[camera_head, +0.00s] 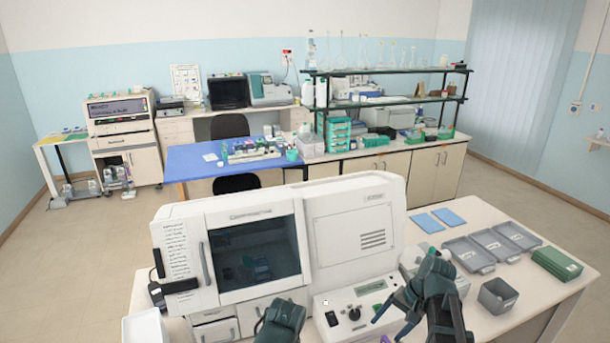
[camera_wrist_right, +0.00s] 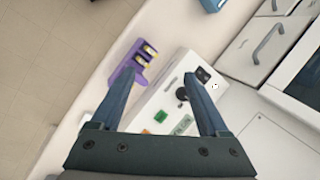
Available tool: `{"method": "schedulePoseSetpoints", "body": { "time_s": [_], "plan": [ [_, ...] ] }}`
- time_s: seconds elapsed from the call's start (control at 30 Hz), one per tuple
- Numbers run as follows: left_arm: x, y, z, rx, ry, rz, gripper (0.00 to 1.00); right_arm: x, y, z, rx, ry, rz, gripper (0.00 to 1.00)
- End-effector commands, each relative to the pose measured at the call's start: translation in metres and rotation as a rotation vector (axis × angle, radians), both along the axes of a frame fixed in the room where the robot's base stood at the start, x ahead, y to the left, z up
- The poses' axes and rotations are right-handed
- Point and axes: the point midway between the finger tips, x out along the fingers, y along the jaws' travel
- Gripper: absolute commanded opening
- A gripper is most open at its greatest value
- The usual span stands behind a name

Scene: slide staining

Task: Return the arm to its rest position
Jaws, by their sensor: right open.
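My right gripper (camera_head: 389,328) is at the front right of the white staining machine (camera_head: 350,235), over its control panel. Its two fingers also show apart and empty in the right wrist view (camera_wrist_right: 160,80). Between and beyond them lie the control panel (camera_wrist_right: 165,110) with its black knob and a purple rack (camera_wrist_right: 130,65) holding yellow-topped items. The fingers look above these, not gripping them. My left gripper (camera_head: 280,323) shows only as a dark shape at the bottom middle; its fingers are hidden or out of frame.
On the white table right of the machine lie blue pads (camera_head: 427,222), grey trays (camera_head: 468,254), a grey bin (camera_head: 497,296) and a green box (camera_head: 556,264). A white tray (camera_head: 145,328) is at the front left. Bare tabletop shows between the pads and trays.

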Motion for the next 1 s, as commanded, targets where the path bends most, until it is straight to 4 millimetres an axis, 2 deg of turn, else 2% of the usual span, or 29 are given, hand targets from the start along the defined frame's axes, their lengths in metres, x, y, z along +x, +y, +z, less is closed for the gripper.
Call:
{"method": "schedulePoseSetpoints", "body": {
  "time_s": [0.07,0.37,0.57,0.77,1.0],
  "plan": [
    [0.0,0.0,-0.002,0.0,0.0,0.0,0.0,-0.001,0.001,-0.002,-0.001,0.001,0.003,0.78],
    [0.0,0.0,-0.025,0.0,0.0,-0.001,0.0,-0.015,0.03,-0.029,-0.055,0.003,0.109,0.78],
    [0.0,0.0,-0.048,0.001,-0.001,-0.002,0.0,-0.031,0.056,-0.055,-0.108,0.004,0.217,0.78],
    [0.0,0.0,-0.085,0.001,-0.001,-0.004,0.0,-0.059,0.093,-0.096,-0.197,0.002,0.392,0.78],
    [0.0,0.0,-0.147,0.001,-0.002,-0.007,0.0,-0.11,0.143,-0.162,-0.356,-0.014,0.702,0.78]
  ]
}}
